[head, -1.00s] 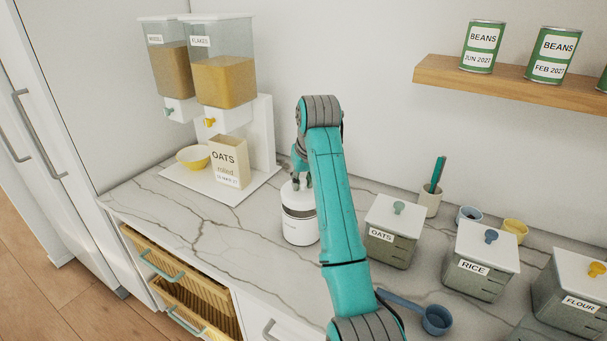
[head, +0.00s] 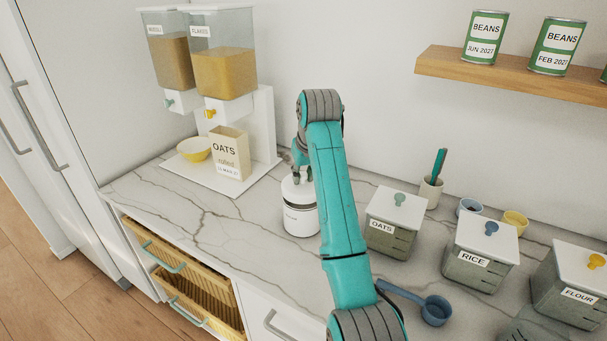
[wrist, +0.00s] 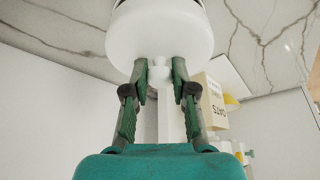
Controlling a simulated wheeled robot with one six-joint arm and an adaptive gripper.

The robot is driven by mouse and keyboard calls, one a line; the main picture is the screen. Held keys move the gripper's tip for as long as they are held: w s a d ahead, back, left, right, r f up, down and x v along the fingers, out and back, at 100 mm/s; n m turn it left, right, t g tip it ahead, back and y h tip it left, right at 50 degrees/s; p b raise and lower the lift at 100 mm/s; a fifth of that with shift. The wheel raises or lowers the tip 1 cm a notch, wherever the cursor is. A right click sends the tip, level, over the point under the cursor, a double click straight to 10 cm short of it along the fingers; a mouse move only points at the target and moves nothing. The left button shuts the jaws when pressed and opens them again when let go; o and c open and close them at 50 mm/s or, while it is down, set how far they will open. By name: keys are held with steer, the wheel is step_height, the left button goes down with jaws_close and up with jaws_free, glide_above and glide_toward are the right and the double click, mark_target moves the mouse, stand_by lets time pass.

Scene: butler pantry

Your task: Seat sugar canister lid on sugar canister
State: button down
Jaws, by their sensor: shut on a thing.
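The white sugar canister (head: 300,221) stands upright on the marble counter, partly hidden on its right by my arm. Its round white lid (head: 297,190) is directly over its mouth, roughly level, with a thin dark line between lid and body. I cannot tell whether the lid touches the rim. My gripper (head: 301,174) is above the lid, shut on its small knob. In the wrist view the lid (wrist: 160,38) fills the top middle, and the fingers of my gripper (wrist: 160,72) close on the knob from both sides. The lid hides most of the canister there.
An oats box (head: 230,153) and yellow bowl (head: 194,149) stand on the dispenser base at left. Right of my arm are the oats canister (head: 392,222), rice canister (head: 480,256) and a blue scoop (head: 435,311). An open basket drawer (head: 190,265) juts out below. Counter left of the canister is clear.

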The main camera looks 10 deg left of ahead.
steer(key=shift+f, duration=0.8)
stand_by(1.4)
steer(key=shift+c, duration=1.9)
jaws_free()
steer(key=shift+r, duration=3.45)
